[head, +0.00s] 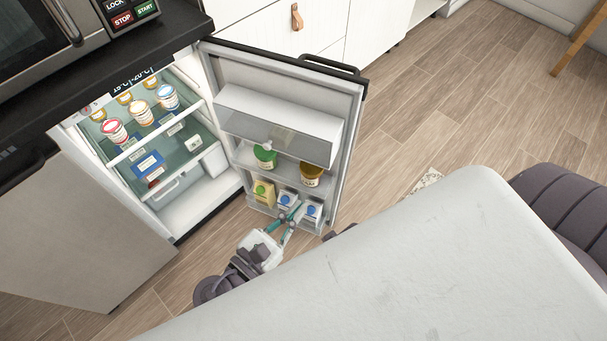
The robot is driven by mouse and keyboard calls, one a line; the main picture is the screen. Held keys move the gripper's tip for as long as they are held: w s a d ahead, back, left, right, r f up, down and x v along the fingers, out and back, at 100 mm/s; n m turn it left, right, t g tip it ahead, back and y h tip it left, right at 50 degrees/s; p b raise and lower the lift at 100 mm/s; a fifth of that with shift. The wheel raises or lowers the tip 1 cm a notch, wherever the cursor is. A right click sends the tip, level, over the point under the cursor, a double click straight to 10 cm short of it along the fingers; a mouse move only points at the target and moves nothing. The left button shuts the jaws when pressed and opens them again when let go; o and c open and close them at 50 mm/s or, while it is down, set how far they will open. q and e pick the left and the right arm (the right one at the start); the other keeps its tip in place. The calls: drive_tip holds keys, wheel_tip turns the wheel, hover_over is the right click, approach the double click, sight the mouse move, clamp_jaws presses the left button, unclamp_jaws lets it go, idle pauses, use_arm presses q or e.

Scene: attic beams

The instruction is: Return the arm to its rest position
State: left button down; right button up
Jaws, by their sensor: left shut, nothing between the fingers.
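My left gripper (292,212) is low beside the open fridge door (352,125), in front of its bottom shelf. Its teal fingers are shut with nothing held. They overlap the cartons with blue caps (313,211) in the picture; I cannot tell whether they touch. The white wrist and dark arm links trail down to the left. My right gripper is not in view.
The fridge interior (190,205) holds several tubs and packs. The door also holds a green-lidded jar (265,155), a brown jar (311,174) and a yellow carton (264,192). A pale tabletop (430,265) fills the lower right. Wood floor (470,95) is free behind.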

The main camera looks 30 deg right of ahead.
use_arm(q)
drive_tip(key=shift+s+a, duration=0.3)
drive_tip(key=shift+a, duration=0.05)
